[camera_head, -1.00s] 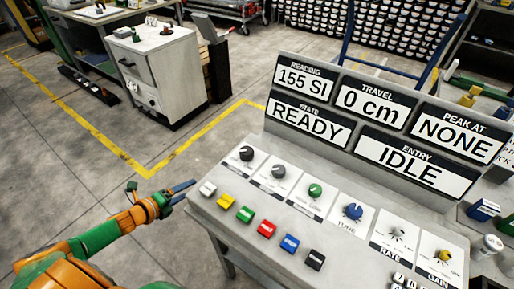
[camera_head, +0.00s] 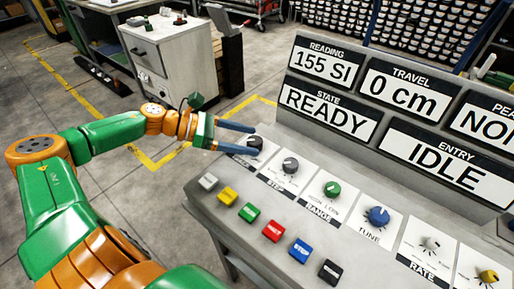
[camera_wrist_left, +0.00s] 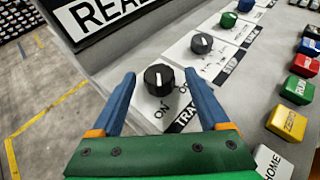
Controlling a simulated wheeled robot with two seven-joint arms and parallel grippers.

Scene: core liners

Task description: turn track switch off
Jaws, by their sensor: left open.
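The track switch is a black round knob with a white pointer line (camera_wrist_left: 159,80), on a white plate labelled TRACK with OFF and ON marks in the left wrist view. In the head view the knob (camera_head: 254,142) is at the far left of the knob row, partly behind the fingers. My left gripper (camera_wrist_left: 160,88) is open, with one blue finger on each side of the knob; I cannot tell whether they touch it. It also shows in the head view (camera_head: 250,142). My right gripper is not in view.
Further knobs stand in a row to the right, beginning with a grey one (camera_head: 290,165) and a green one (camera_head: 332,189). Coloured buttons, such as the yellow one (camera_head: 228,196), line the front edge. The upright display panel (camera_head: 345,129) rises behind and reads READY and IDLE.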

